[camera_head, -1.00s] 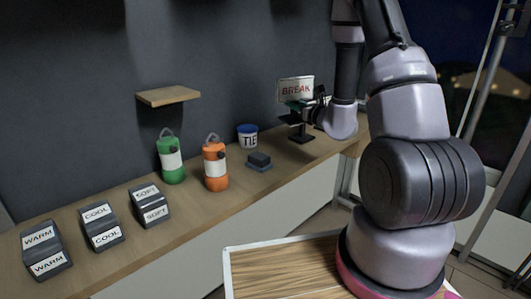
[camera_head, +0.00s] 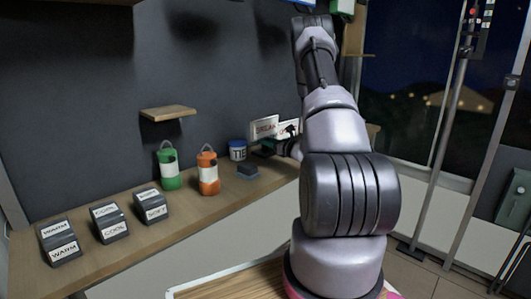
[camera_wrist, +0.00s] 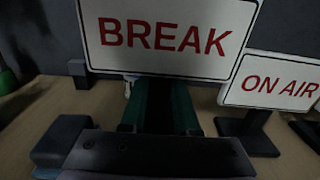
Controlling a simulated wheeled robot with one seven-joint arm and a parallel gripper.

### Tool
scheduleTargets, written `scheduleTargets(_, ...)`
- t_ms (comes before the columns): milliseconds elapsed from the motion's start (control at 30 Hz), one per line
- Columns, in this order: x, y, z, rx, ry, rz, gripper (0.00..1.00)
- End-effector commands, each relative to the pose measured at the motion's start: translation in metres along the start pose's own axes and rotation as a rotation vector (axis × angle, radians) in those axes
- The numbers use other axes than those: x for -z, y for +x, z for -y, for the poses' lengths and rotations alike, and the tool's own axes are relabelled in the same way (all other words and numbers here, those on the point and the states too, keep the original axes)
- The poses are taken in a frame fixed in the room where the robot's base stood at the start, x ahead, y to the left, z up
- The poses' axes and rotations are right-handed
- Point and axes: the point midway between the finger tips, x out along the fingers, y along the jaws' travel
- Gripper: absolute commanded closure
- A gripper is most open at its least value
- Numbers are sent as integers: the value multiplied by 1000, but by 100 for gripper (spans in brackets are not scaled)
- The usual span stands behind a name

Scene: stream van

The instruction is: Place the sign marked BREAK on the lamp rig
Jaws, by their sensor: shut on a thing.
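The BREAK sign (camera_head: 265,127), a white plate with red letters, is at the right part of the counter. My gripper (camera_head: 274,146) is shut on it below its plate, mostly hidden by my arm in the head view. In the wrist view the BREAK sign (camera_wrist: 165,35) fills the top, upright and slightly tilted in the picture, with the green fingers of my gripper (camera_wrist: 160,95) beneath it. I cannot tell if its foot touches the counter. A tall pole with a small box and red light (camera_head: 474,16) stands at the right; I cannot tell if it is the lamp rig.
An ON AIR sign (camera_wrist: 280,82) stands close right of BREAK. Several labelled blocks (camera_head: 110,224) stand left. A shelf (camera_head: 168,113) juts above.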

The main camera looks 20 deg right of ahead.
Motion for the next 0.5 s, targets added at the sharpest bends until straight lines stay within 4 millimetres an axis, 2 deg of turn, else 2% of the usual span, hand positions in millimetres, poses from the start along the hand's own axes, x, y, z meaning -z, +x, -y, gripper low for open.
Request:
scheduleTargets(167,17,0,0,-1,1,0,100)
scheduleTargets(300,39,0,0,0,2,0,100)
scheduleTargets(500,43,1,0,0,-2,2,100)
